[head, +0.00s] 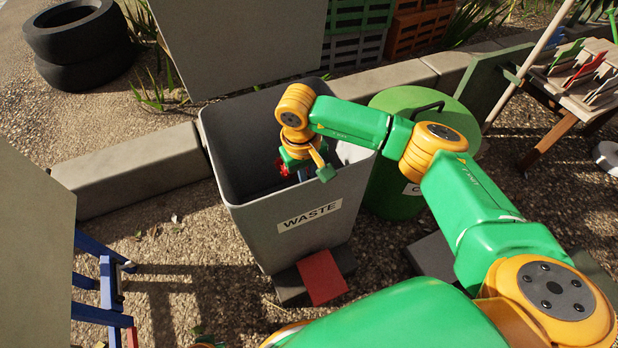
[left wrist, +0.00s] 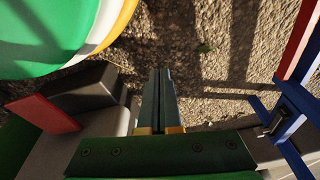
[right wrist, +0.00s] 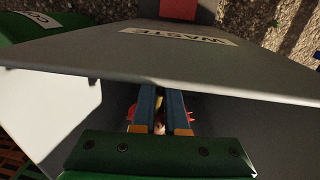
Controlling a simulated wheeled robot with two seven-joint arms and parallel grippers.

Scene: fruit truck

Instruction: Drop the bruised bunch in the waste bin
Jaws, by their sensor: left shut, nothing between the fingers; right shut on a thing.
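The grey waste bin (head: 255,245) stands open in the middle of the head view, its WASTE label facing me. My right gripper (head: 303,173) points down inside the bin's mouth, near the front wall. It is shut on a mostly hidden thing with a red part (head: 282,167); red also shows beside the fingers in the right wrist view (right wrist: 188,115). I cannot make out the bunch's shape or bruising. The bin's wall (right wrist: 120,65) fills much of that view. My left gripper (left wrist: 158,100) is shut and empty above the gravel, away from the bin.
A green lidded bin (head: 400,108) stands right of the waste bin. A red pedal (head: 321,277) sticks out at the waste bin's foot. A stone kerb (head: 140,172) runs behind. Blue trestle legs (head: 105,285) stand at left, stacked tyres (head: 80,45) at back left.

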